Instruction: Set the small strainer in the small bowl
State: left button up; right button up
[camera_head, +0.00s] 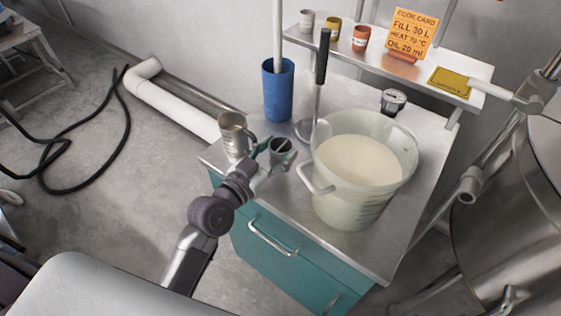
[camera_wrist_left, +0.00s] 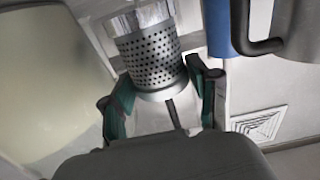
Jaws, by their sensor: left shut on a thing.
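The small strainer (camera_wrist_left: 150,62) is a grey metal cylinder with rows of round holes and a plain rim. My left gripper (camera_wrist_left: 160,98) is shut on it at the rim, with a green-padded finger on each side. In the head view the strainer (camera_head: 281,148) shows as a small dark-mouthed cup in my left gripper (camera_head: 276,163), over the front left of the steel counter, left of the big bucket. I cannot clearly make out a small bowl in either view. My right gripper is not in view.
A metal jug (camera_head: 233,136) stands close left of my gripper. A blue cylinder (camera_head: 278,92) and a ladle (camera_head: 319,85) are behind it. A big bucket (camera_head: 347,205) of pale liquid fills the counter's middle. A shelf (camera_head: 380,68) with small pots runs along the wall.

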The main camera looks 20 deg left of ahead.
aim_at(277, 161)
pick_arm(q)
jog(key=shift+f+b, duration=0.45)
jog(key=shift+f, duration=1.35)
jog(key=shift+f, duration=0.1)
jog(key=o, duration=1.2)
